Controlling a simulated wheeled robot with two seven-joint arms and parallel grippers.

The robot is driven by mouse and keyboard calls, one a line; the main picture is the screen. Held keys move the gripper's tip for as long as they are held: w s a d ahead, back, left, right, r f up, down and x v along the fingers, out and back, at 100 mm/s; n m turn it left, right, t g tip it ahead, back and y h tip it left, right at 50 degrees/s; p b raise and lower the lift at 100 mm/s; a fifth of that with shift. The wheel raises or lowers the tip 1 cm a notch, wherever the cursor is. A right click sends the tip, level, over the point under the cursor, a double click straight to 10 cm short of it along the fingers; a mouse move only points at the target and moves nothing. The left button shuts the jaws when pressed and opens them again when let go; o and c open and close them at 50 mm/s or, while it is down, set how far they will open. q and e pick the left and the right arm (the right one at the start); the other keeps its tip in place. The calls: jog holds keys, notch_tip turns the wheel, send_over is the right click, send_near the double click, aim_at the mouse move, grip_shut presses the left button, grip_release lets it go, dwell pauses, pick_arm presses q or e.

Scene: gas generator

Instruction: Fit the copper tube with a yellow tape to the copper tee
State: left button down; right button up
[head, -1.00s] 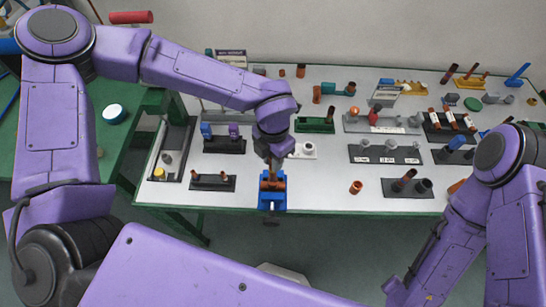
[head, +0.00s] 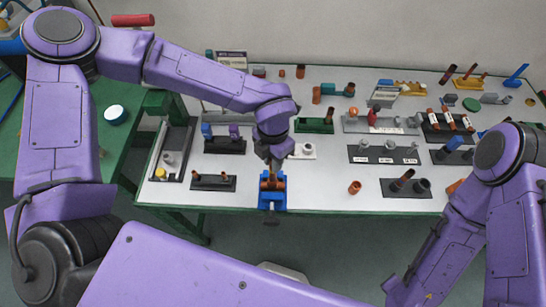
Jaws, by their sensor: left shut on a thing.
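A copper tee (head: 272,184) sits in a small blue vise (head: 272,201) at the front edge of the white table. My left gripper (head: 273,167) points down directly above the tee. It is shut on a thin copper-coloured piece, apparently the copper tube, which it mostly hides. The yellow tape cannot be made out. Whether the tube's lower end is inside the tee or only touching it is too small to tell. My right arm hangs at the right, and its gripper is out of view.
A dark holder with short copper pieces (head: 213,183) stands left of the vise. A loose copper fitting (head: 354,187) and a dark block with tubes (head: 406,187) lie to the right. Several racks of parts fill the back. The table is bare just right of the vise.

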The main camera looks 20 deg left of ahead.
pick_arm(q)
jog(key=shift+s+f+b, duration=0.1)
jog(key=shift+f+b, duration=0.7)
jog(key=shift+f, duration=0.75)
jog(key=c, duration=0.9)
grip_release()
jog(key=r, duration=0.3)
jog(key=r+b, duration=0.1)
jog(key=r, duration=0.3)
jog(key=r+b, duration=0.1)
jog(key=r, duration=0.2)
jog(key=shift+w+r, duration=0.3)
jog(key=shift+w, duration=0.1)
jog(key=shift+f, duration=0.1)
